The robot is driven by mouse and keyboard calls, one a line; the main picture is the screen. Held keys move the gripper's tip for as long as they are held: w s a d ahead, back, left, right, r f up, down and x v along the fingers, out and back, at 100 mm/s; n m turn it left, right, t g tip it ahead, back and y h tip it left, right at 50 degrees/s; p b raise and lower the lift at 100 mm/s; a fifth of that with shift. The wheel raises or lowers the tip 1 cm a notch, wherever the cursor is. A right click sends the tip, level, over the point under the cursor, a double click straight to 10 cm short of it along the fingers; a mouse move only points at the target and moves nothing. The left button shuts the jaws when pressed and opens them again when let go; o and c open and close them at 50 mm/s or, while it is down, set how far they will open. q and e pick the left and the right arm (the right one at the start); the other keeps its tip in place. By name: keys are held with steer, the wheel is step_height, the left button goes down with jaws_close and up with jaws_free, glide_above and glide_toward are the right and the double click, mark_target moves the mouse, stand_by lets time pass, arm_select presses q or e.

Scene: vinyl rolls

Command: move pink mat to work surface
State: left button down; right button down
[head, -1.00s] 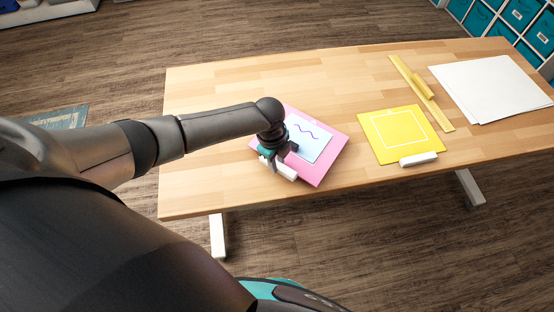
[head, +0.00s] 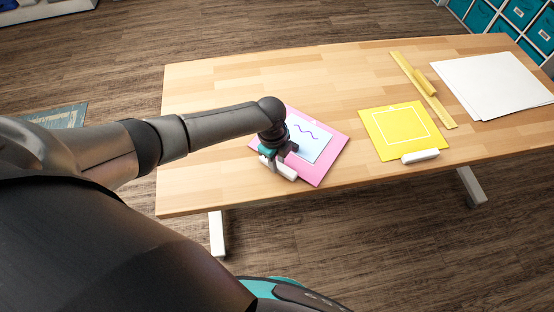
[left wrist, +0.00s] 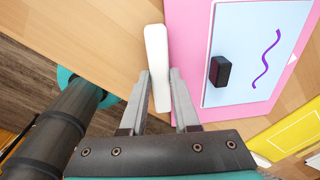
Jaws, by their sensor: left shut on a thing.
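The pink mat (head: 325,168) lies flat on the wooden table near its front edge, with a light blue sheet (head: 308,138) bearing a purple wavy line on top. A white bar (head: 287,172) sits at the mat's near-left edge. My left gripper (head: 278,163) is low over that edge. In the left wrist view, its fingers (left wrist: 161,78) are shut around the white bar (left wrist: 157,55), with the pink mat (left wrist: 185,45) just to the right. A small black block (left wrist: 220,72) is on the blue sheet. My right gripper is out of view.
A yellow mat (head: 378,138) with its own white bar (head: 421,156) lies to the right. Beyond it are a yellow ruler-like strip (head: 420,88) and white sheets (head: 490,85). The table (head: 220,95) is clear at back left. Teal bins (head: 515,15) stand at far right.

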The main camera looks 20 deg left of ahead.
arm_select(q)
steer(key=shift+f, duration=0.15)
stand_by(0.4)
steer(key=shift+w, duration=0.1)
steer(key=c, duration=0.6)
jaws_free()
steer(key=shift+o, duration=0.4)
steer(key=o, duration=0.5)
steer(key=r+p, duration=0.9)
steer(key=shift+s+a, duration=0.25)
